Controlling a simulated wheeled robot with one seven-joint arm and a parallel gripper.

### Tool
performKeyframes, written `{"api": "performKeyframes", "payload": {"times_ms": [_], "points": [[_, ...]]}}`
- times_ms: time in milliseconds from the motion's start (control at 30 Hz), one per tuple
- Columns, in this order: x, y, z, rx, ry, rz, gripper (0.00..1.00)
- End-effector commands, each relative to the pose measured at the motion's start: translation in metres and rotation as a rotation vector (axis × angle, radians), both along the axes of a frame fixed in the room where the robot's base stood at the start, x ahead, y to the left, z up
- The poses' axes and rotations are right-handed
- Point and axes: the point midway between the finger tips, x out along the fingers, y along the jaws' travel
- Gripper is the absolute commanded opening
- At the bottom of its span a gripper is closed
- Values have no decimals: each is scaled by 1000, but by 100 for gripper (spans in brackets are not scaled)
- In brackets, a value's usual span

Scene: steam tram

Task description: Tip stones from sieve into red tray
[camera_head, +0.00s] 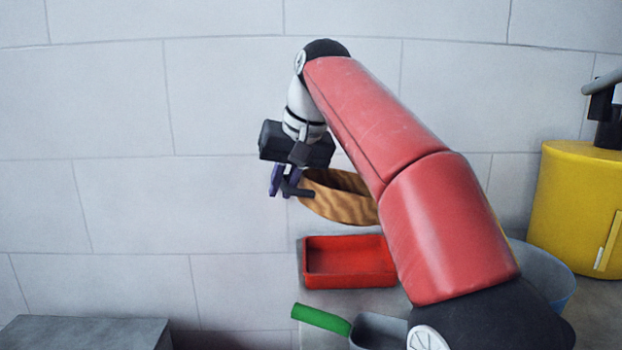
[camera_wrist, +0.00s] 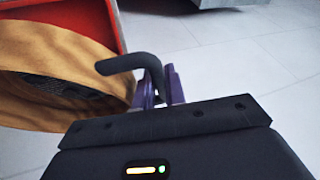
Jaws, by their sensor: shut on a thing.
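The sieve (camera_head: 345,207) has a round, wood-coloured rim and hangs in the air above the red tray, tilted. My gripper (camera_head: 281,184) is at its left side, its purple fingers shut on the sieve's dark bent handle (camera_wrist: 138,64). In the wrist view the sieve (camera_wrist: 45,50) fills the left side and shows some dark mesh. The red tray (camera_head: 348,280) lies below the sieve in the head view; the part of its inside that I see looks bare. A red edge of it shows in the wrist view (camera_wrist: 112,22). I can make out no stones.
A grey scoop with a green handle (camera_head: 321,319) lies in front of the tray. A blue bowl (camera_head: 548,268) is partly hidden behind my arm. A yellow container (camera_head: 575,205) stands at the right. A grey box top (camera_head: 85,333) is at the lower left. A tiled wall is behind.

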Motion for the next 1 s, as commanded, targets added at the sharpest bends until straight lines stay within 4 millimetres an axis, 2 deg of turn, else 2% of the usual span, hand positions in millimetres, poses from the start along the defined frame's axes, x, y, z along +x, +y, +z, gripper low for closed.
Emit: {"api": "performKeyframes", "payload": {"times_ms": [267, 667, 1000], "points": [[3, -10, 15, 167, 37, -9, 0], [7, -28, 50, 581, 133, -11, 0], [13, -55, 67, 858, 199, -10, 0]]}}
